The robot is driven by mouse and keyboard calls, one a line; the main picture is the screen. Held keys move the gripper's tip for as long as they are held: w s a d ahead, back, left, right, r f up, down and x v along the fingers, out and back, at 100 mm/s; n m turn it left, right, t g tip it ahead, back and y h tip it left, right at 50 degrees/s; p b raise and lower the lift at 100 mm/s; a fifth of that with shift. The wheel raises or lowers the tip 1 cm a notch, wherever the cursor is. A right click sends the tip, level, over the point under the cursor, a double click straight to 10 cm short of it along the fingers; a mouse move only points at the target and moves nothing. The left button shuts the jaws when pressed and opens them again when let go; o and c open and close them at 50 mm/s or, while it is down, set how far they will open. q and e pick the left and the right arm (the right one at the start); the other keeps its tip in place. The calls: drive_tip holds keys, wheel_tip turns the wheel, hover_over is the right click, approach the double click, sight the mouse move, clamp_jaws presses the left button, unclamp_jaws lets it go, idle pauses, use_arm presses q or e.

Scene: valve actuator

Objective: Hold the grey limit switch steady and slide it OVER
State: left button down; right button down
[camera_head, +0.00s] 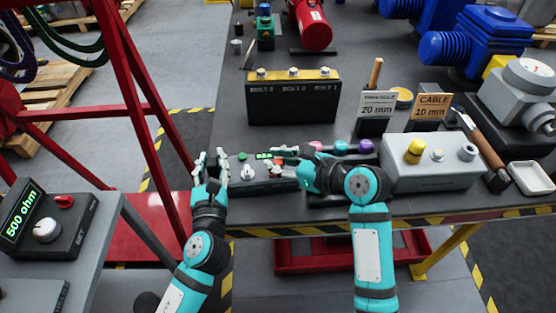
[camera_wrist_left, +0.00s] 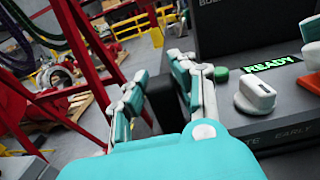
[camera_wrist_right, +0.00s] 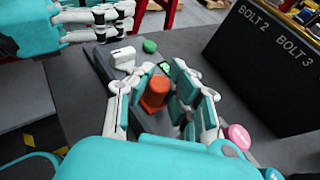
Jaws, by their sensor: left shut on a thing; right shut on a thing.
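The grey limit switch seems to be the dark grey box (camera_head: 243,185) near the table's front edge. It bears a green button (camera_wrist_left: 221,74), a lit READY display (camera_wrist_left: 272,64), a white knob (camera_wrist_left: 256,92) and an orange knob (camera_wrist_right: 156,92). Lettering ending in EARLY shows on it in the left wrist view. My left gripper (camera_head: 208,162) is at the box's left end, shut on a dark part there; its fingers partly hide the contact. My right gripper (camera_head: 285,158) is over the box's right part, its fingers closed around the orange knob. The knob's base is partly hidden.
A black box with bolt labels (camera_head: 292,103) stands behind. Small coloured buttons (camera_head: 340,147) and a light grey box with a yellow knob (camera_head: 430,172) are to the right, beside my right arm. A red frame (camera_head: 135,90) rises at the left. The striped table edge is in front.

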use_arm(q)
drive_tip(key=shift+f, duration=0.4)
drive_tip(key=shift+a, duration=0.1)
use_arm(e)
drive_tip(key=shift+w+d, duration=0.15)
drive_tip(key=shift+d, duration=1.55)
drive_tip(key=c, duration=1.2)
unclamp_jaws()
drive_tip(key=shift+d, duration=0.1)
use_arm(q)
drive_tip(key=shift+r, duration=0.1)
use_arm(e)
drive_tip(key=v, duration=1.2)
drive_tip(key=shift+d, duration=0.1)
use_arm(q)
drive_tip(key=c, duration=1)
unclamp_jaws()
drive_tip(key=shift+r, duration=0.1)
